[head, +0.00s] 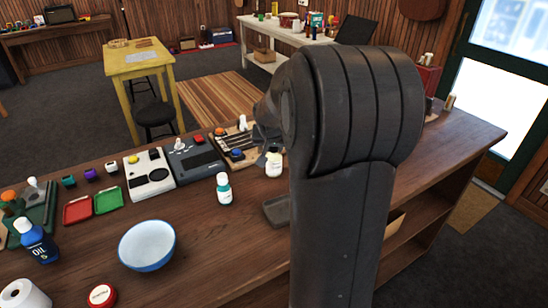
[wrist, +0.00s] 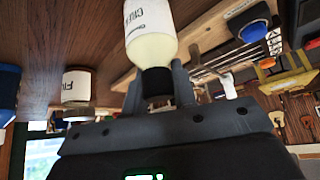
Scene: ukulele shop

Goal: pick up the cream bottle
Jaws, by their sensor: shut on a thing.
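The cream bottle (head: 273,165) is pale with a white label and a dark cap. In the head view it is upright at the counter, just left of my arm. In the wrist view, which is upside down, the cream bottle (wrist: 150,40) points up out of the frame, its base cut off. My gripper (wrist: 157,84) is shut on its black cap, one finger on each side. In the head view my gripper is mostly hidden by my arm. I cannot tell whether the bottle's base touches the counter.
A teal-labelled bottle (head: 224,190) stands to the left on the wooden counter (head: 190,205). A wooden board with a blue button (head: 237,154) is close behind. A blue-and-white bowl (head: 147,245) is front left. In the wrist view a white-labelled container (wrist: 77,92) is nearby.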

